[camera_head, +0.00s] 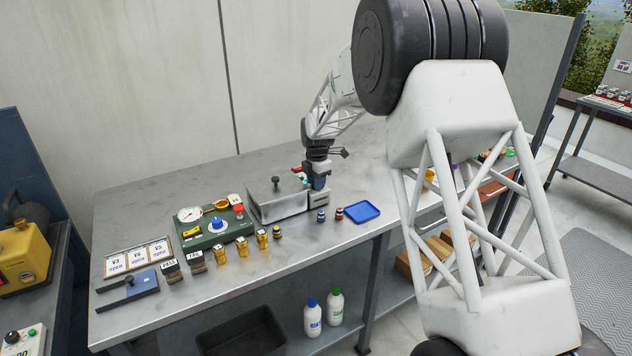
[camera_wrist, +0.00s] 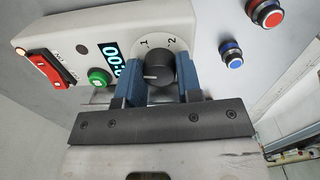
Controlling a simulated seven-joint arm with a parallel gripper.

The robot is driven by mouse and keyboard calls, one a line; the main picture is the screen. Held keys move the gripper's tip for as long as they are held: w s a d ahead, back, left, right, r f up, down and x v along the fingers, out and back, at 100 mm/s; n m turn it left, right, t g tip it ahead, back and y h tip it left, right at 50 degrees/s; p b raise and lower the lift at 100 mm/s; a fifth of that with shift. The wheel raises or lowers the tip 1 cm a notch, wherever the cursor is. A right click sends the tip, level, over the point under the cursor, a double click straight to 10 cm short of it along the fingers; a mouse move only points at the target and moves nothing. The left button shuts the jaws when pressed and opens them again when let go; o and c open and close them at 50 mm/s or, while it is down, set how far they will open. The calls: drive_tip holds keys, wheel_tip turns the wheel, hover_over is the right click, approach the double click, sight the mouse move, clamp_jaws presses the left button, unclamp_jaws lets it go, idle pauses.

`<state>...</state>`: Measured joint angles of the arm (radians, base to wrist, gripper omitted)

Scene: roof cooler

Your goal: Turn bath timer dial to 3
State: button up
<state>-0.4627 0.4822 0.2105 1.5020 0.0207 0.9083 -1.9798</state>
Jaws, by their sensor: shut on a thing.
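The black timer dial (camera_wrist: 160,66) sits on a pale control box (camera_wrist: 75,40) in the wrist view. The numbers 1 and 2 show on the white ring above it; no 3 is visible. A white pointer line on the dial points left in the picture. My gripper (camera_wrist: 160,78) has one blue finger on each side of the dial and is shut on it. In the head view my gripper (camera_head: 317,183) is down at the box beside the metal bath (camera_head: 276,203); the dial is hidden there.
The box also carries a red rocker switch (camera_wrist: 52,70), a green button (camera_wrist: 99,77) and a partly hidden display (camera_wrist: 111,58). A green device (camera_head: 216,234) is left of the bath.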

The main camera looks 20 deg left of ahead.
drive_tip(key=m, duration=0.8)
drive_tip(key=shift+m, duration=0.3)
drive_tip(key=m, duration=0.4)
drive_tip(key=shift+h, duration=0.3)
drive_tip(key=m, duration=0.8)
drive_tip(key=shift+m, duration=0.3)
drive_tip(key=m, duration=0.4)
drive_tip(key=shift+a+m, duration=0.1)
drive_tip(key=shift+m, duration=0.2)
drive_tip(key=m, duration=0.8)
drive_tip(key=shift+m, duration=0.3)
